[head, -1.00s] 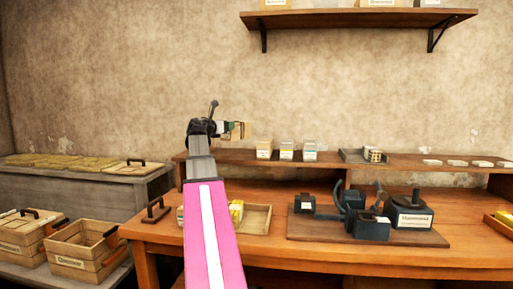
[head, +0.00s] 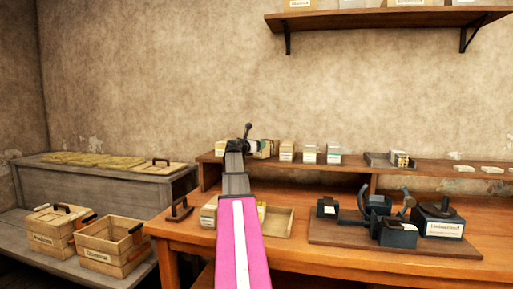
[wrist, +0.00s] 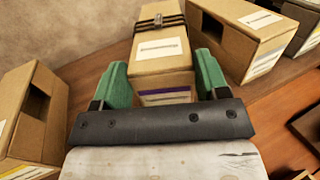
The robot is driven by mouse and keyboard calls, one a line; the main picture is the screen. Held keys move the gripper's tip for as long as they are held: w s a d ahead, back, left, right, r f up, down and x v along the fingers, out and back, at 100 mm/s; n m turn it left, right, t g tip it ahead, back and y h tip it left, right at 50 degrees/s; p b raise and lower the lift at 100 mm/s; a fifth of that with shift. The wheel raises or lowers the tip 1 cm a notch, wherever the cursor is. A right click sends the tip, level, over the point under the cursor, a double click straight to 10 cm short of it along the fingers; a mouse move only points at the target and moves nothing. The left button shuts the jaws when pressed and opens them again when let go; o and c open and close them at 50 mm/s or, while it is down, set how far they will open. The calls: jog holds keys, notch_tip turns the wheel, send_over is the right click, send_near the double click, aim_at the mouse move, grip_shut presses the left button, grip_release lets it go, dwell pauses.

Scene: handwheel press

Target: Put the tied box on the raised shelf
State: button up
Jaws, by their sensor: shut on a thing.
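The tied box (wrist: 160,50) is a tan carton with a dark strap around its far part and a white label. In the wrist view it sits between the two green fingers of my gripper (wrist: 162,78), which is shut on it. In the head view my gripper is mostly hidden behind my arm, at the left part of the raised shelf (head: 290,168). The wooden shelf surface (wrist: 280,84) shows beside the box in the wrist view. Whether the box's underside touches the shelf cannot be told.
In the wrist view one carton (wrist: 35,115) stands close on the left and another (wrist: 236,40) close on the right. Several small boxes (head: 310,154) stand along the raised shelf. Below, the bench holds an open tray (head: 279,221) and a dark handwheel press (head: 385,215).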

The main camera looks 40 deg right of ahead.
jog(key=shift+f, duration=0.4)
jog(key=shift+f, duration=0.15)
jog(key=o, duration=1)
jog(key=shift+c, duration=0.2)
jog(key=v, duration=1.2)
